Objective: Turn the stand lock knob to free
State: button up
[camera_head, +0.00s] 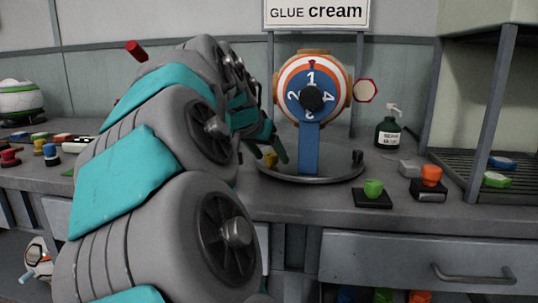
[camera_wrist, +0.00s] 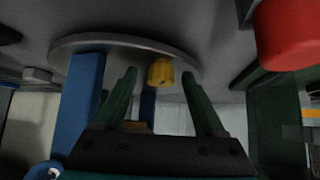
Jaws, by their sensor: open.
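The stand has a blue post (camera_head: 309,150) on a round grey base plate (camera_head: 318,179). It carries a ball with a numbered blue dial (camera_head: 311,95) and a black centre knob. A small yellow knob (camera_head: 270,158) sits at the left of the base plate. A small dark knob (camera_head: 358,156) sits at its right. My gripper (camera_head: 277,150) is open beside the yellow knob. In the wrist view the yellow knob (camera_wrist: 160,72) shows between the fingertips of my gripper (camera_wrist: 161,77), with gaps on both sides. I cannot read any lock marking.
A green soap bottle (camera_head: 389,134), a green knob on a black block (camera_head: 373,191) and an orange-topped one (camera_head: 430,182) stand right of the stand. A shelf rack (camera_head: 487,110) is at far right. A red object (camera_wrist: 292,35) is close right of my fingers in the wrist view.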

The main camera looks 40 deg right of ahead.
grip_shut()
dwell(0.7)
